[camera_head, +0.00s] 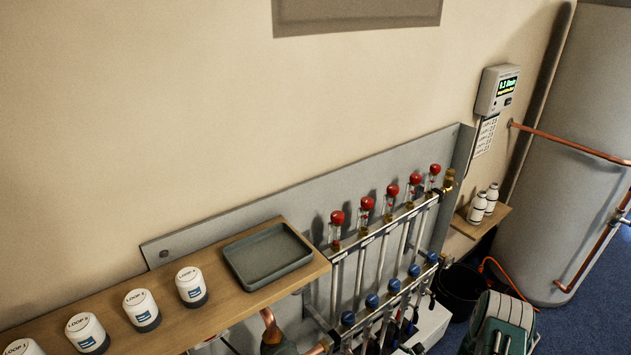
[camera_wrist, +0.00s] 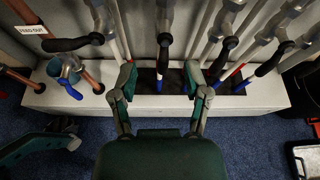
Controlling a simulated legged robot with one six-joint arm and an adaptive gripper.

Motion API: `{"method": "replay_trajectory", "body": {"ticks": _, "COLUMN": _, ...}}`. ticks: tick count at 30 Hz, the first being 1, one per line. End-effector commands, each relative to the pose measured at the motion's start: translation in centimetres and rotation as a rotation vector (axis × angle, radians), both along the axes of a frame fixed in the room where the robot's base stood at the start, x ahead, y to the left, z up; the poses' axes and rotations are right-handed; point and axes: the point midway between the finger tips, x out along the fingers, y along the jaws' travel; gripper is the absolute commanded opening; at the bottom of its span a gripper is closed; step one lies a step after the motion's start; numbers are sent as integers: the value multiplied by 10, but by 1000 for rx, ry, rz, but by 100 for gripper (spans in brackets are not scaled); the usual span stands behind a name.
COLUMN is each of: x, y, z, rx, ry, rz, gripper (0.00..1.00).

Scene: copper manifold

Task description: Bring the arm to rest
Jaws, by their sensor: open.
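My gripper (camera_wrist: 159,72) is open and empty in the wrist view. Its two green-padded fingers stand apart, with a white box-like ledge (camera_wrist: 230,103) and the lower pipes of the manifold beyond them. I cannot tell whether the fingertips touch anything. In the head view the manifold (camera_head: 388,235) stands against a grey back panel, with red caps along its upper bar and blue caps along its lower bar. Whether the arm is moving or still cannot be told from these frames.
A wooden shelf (camera_head: 190,322) holds a grey tray (camera_head: 267,256) and several white loop-labelled caps (camera_head: 192,286). A small shelf carries two white bottles (camera_head: 477,207). A black bucket (camera_head: 457,290) and a large grey tank (camera_head: 575,150) stand at right. Blue carpet (camera_wrist: 250,135) shows below.

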Motion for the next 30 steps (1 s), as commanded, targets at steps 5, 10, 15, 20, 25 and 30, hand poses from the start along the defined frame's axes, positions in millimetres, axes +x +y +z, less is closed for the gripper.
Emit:
{"method": "replay_trajectory", "body": {"ticks": 5, "x": 24, "y": 20, "z": 74, "rx": -74, "ry": -72, "rz": 195, "gripper": 61}}
{"method": "replay_trajectory", "body": {"ticks": 10, "x": 32, "y": 44, "z": 137, "rx": -153, "ry": -129, "rz": 376, "gripper": 61}}
{"method": "replay_trajectory", "body": {"ticks": 15, "x": 30, "y": 67, "z": 197, "rx": -245, "ry": -182, "rz": 552, "gripper": 61}}
{"method": "replay_trajectory", "body": {"ticks": 20, "x": 20, "y": 88, "z": 248, "rx": -344, "ry": -230, "rz": 710, "gripper": 61}}
{"method": "replay_trajectory", "body": {"ticks": 25, "x": 1, "y": 109, "z": 298, "rx": -461, "ry": -279, "rz": 874, "gripper": 61}}
{"method": "replay_trajectory", "body": {"ticks": 30, "x": -24, "y": 126, "z": 342, "rx": -590, "ry": -324, "rz": 1027, "gripper": 61}}
